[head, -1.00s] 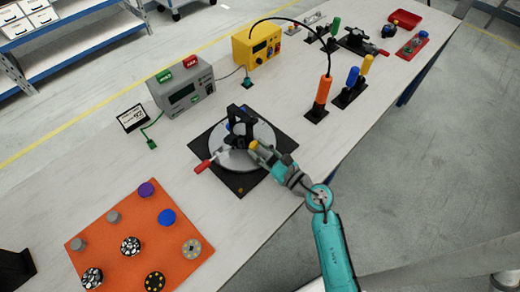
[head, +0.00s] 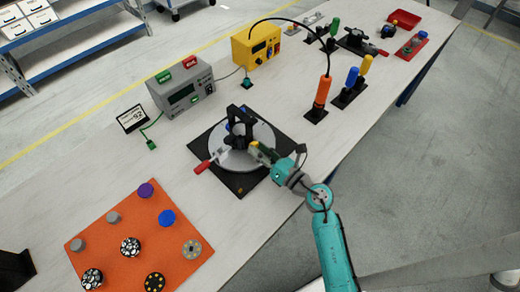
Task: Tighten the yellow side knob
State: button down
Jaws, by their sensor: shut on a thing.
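The par can fixture stands on a round grey plate (head: 233,160) with a black yoke (head: 232,124) on top, set on a black square base (head: 281,143). A blue part shows inside the yoke. The yellow side knob (head: 254,144) is at the right side of the fixture. My gripper (head: 261,150) is at the knob and shut on it. The fingers hide much of the knob. A red-handled clamp (head: 202,167) sits at the plate's left edge.
An orange mat (head: 130,210) with several knobs and discs lies front left. A grey meter box (head: 182,92) and a yellow box (head: 257,45) stand behind. An orange screwdriver (head: 323,92) stands in a holder to the right. Bare table lies between.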

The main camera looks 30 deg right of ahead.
dwell(0.5)
jog(key=c, duration=0.8)
grip_release()
jog(key=v, duration=1.2)
